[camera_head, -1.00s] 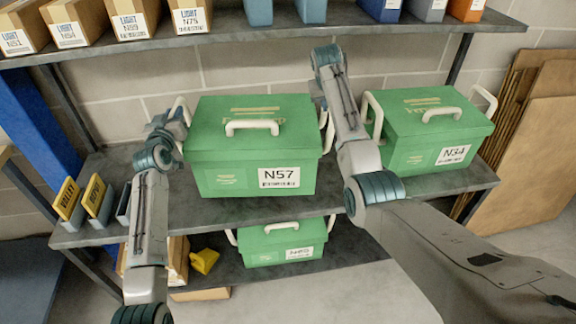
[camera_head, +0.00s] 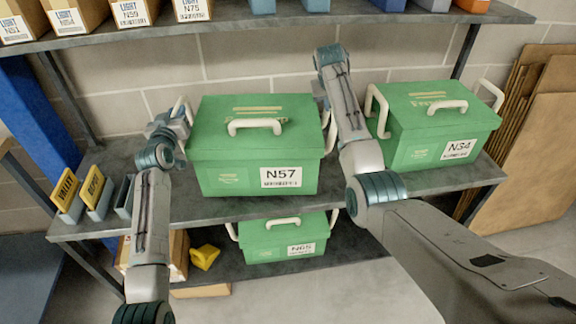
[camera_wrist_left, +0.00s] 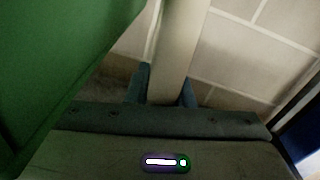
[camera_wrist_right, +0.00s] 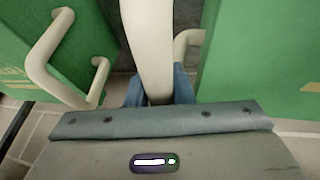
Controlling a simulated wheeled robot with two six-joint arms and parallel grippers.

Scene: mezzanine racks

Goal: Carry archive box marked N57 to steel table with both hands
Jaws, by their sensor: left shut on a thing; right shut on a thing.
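The green archive box marked N57 (camera_head: 225,178) is at the middle shelf, upright, label facing me; I cannot tell whether its base touches the shelf. My left gripper (camera_head: 178,116) is shut on its left white side handle, which runs between the fingers in the left wrist view (camera_wrist_left: 176,50). My right gripper (camera_head: 322,98) is at the right side, mostly hidden behind my arm. The right wrist view shows its fingers shut on the right side handle (camera_wrist_right: 147,45). No steel table can be made out.
Green box N34 (camera_head: 415,150) stands close on the right, with my right arm between. Another green box (camera_head: 262,240) sits on the shelf below. Signs in holders (camera_head: 92,190) stand left. The upper shelf (camera_head: 330,33) holds cartons and bins. Brown boards (camera_head: 525,170) lean at right.

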